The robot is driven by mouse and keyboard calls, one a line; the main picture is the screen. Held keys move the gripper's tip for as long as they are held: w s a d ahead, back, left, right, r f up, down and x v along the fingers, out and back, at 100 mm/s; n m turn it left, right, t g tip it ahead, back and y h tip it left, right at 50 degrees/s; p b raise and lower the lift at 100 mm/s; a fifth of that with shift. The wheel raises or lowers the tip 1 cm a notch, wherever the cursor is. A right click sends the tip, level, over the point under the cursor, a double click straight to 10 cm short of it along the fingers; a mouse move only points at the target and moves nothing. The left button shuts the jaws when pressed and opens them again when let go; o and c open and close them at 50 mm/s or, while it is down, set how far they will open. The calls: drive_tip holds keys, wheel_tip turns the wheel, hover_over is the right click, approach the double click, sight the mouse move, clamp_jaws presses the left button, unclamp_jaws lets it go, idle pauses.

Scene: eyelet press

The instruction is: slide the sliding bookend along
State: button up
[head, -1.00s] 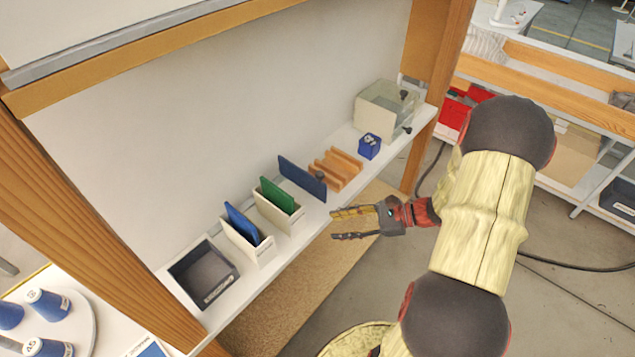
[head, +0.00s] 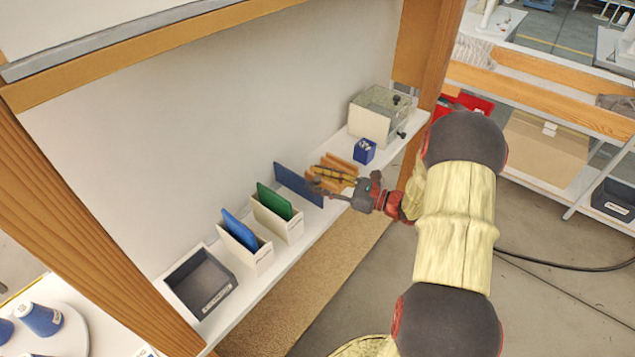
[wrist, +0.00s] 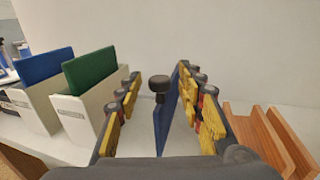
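The sliding bookend is a dark blue upright panel (head: 292,184) on the shelf, with a dark round knob (wrist: 158,84) on its front edge in the wrist view. My gripper (head: 320,181) is open at the shelf's front edge. In the wrist view the bookend (wrist: 161,128) stands between the spread yellow-padded fingers (wrist: 160,90). The right finger is close beside the panel, and I cannot tell whether it touches. A clear gap shows on the left. In the head view the fingers partly cover the bookend's right end.
Left of the bookend, white holders carry a green panel (head: 273,201) and a blue panel (head: 239,230); a dark bin (head: 199,282) is farther left. To the right are a slotted wooden block (wrist: 273,138), a small blue box (head: 364,151) and a pale machine (head: 372,112).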

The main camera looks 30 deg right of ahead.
drive_tip(key=shift+w+a, duration=0.2)
drive_tip(key=shift+w, duration=0.1)
drive_tip(key=shift+c, duration=0.4)
clamp_jaws()
idle(0.4)
